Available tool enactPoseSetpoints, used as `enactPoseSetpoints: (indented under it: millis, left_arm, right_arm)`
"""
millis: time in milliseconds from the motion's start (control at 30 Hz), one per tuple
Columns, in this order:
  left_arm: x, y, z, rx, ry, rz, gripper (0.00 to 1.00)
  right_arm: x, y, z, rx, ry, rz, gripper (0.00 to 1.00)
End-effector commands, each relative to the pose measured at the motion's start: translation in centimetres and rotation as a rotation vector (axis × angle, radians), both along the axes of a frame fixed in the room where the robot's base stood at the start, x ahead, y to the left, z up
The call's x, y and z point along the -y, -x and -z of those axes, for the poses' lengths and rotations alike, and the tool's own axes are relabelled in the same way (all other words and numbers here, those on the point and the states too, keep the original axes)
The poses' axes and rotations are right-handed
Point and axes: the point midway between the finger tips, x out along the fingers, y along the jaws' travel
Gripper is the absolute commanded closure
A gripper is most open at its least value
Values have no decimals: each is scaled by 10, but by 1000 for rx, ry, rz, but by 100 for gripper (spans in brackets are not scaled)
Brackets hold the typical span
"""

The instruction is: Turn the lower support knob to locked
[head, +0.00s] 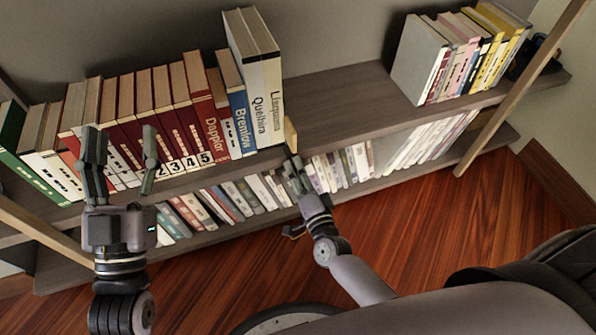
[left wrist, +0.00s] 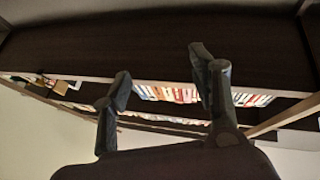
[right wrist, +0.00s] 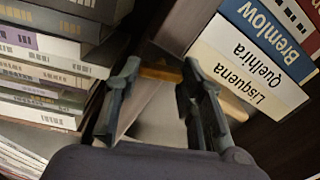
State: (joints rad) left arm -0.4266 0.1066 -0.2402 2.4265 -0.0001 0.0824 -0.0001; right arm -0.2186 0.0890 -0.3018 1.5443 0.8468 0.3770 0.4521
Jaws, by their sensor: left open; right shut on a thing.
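My right gripper (head: 293,166) is at the front edge of the upper shelf (head: 340,118), below the end of the tall white books. In the right wrist view its two fingers (right wrist: 160,82) stand on either side of a small tan piece (right wrist: 160,73) at the shelf edge and are shut on it. I cannot tell whether this piece is the lower support knob, and no locked mark is readable. My left gripper (head: 122,160) is open and empty in front of the dark red books. In the left wrist view its fingers (left wrist: 162,72) are spread apart.
Dark red books (head: 165,115) fill the left. A lower row of books (head: 345,168) runs beneath. Slanted wooden posts (head: 520,90) flank the shelves.

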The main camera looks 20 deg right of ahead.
Motion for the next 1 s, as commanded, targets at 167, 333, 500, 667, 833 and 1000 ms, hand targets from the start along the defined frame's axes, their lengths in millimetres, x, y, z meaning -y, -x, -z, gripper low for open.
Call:
enactPoseSetpoints:
  millis: [167, 333, 500, 667, 833, 1000]
  left_arm:
    - [0, 4, -5, 37, 11, 3, 45]
    - [0, 8, -10, 76, 22, 4, 45]
    - [-1, 11, -16, 108, 30, 6, 45]
    - [-1, 14, -20, 129, 36, 7, 45]
    - [-1, 14, -21, 134, 37, 8, 45]
    - [-1, 14, -21, 135, 37, 8, 45]
  right_arm:
    - [0, 0, 2, -6, -137, -1, 91]
    - [0, 0, 2, -9, -238, 0, 91]
    - [0, 0, 2, -11, -302, 0, 91]
    - [0, 0, 2, -12, -334, 0, 91]
    - [0, 0, 2, -13, -345, 0, 91]
    - [0, 0, 2, -13, -345, 0, 91]
